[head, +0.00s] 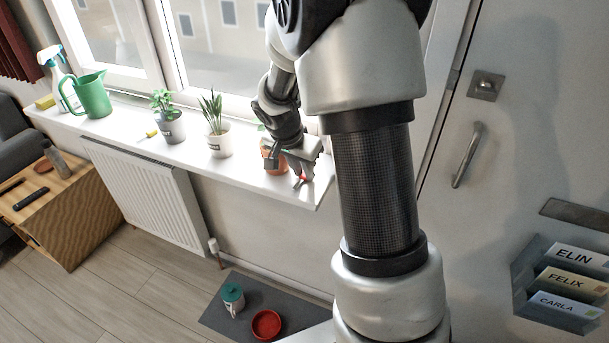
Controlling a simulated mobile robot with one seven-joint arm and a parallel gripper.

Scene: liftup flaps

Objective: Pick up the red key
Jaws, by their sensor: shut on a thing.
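My gripper (300,174) is at the right end of the white windowsill, pointing down. It is shut on a small red thing, which looks like the red key (303,179). Only a little red shows at the fingertips, and the fingers hide the rest. I cannot tell whether the key touches the sill or is just above it.
An orange pot (270,164) stands close to my gripper, partly hidden. Along the windowsill (190,157) are two potted plants (216,141) (170,127), a green watering can (93,95) and a spray bottle (66,92). A door with letter holders (563,285) is at right.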

